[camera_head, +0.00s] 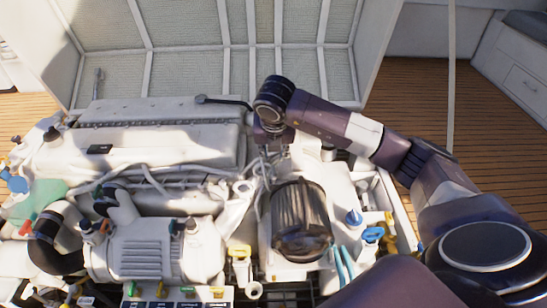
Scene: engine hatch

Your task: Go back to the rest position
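My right arm reaches in from the lower right, over the engine. My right gripper (279,155) points down at the end of its dark wrist, close above the engine, behind the dark ribbed cylinder (300,212). Its fingers are small and partly lost among the hoses, so I cannot tell whether they are open or shut, or whether they touch anything. My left gripper is not in view.
The white engine block (160,150) fills the left and middle. The raised hatch lid (210,65) stands behind it. A blue valve handle (373,234) and a yellow handle (240,251) stick up near the cylinder. Wooden deck (425,85) is open at the right.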

